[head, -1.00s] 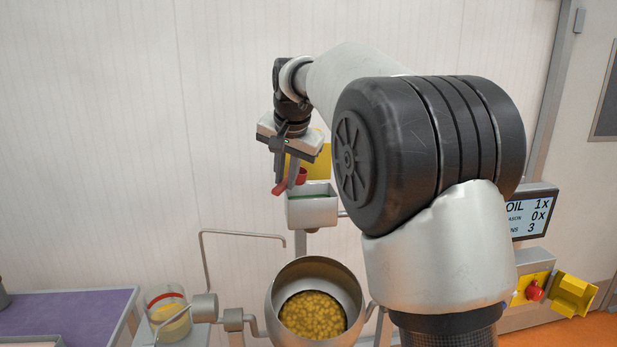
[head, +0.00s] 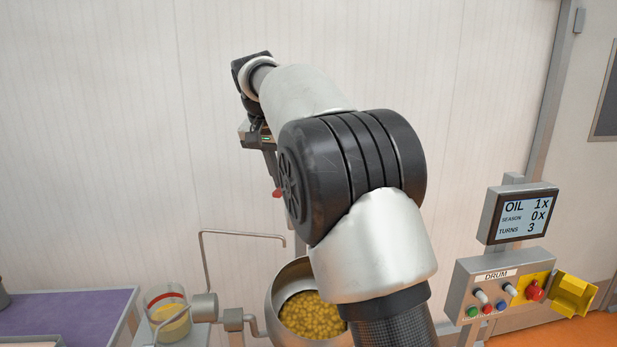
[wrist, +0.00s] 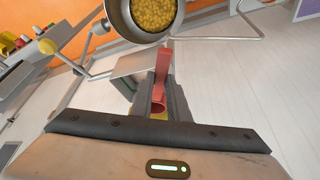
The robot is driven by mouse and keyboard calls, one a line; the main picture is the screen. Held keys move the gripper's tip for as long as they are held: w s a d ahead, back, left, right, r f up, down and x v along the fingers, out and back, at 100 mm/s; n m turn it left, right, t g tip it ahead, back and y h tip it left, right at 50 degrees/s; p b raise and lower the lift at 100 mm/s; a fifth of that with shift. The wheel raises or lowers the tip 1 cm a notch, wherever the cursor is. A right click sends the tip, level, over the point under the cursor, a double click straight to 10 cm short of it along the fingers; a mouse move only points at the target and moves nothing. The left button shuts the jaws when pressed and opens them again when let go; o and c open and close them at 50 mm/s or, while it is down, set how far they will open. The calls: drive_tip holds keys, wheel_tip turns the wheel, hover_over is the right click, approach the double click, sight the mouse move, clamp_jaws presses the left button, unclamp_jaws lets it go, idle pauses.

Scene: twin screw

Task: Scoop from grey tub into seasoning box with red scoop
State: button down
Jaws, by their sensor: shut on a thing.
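My gripper (wrist: 162,95) is shut on the red scoop (wrist: 160,78), which lies between its two dark fingers in the wrist view. In the head view the red tip of the scoop (head: 277,194) shows just left of my arm's large black joint, high above the floor. Whether the scoop carries anything cannot be told. The seasoning box is hidden behind my arm in the head view. I cannot make out the grey tub in either view.
A metal drum (head: 291,276) with yellow pieces stands below my arm. A glass jar (head: 166,299) and purple-topped table (head: 70,306) are left. A display (head: 518,216) reading OIL 1x, SEASON 0x, TURNS 3 and a control panel (head: 497,288) are right. A white wall stands behind.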

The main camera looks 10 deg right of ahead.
drive_tip(key=shift+r, duration=1.5)
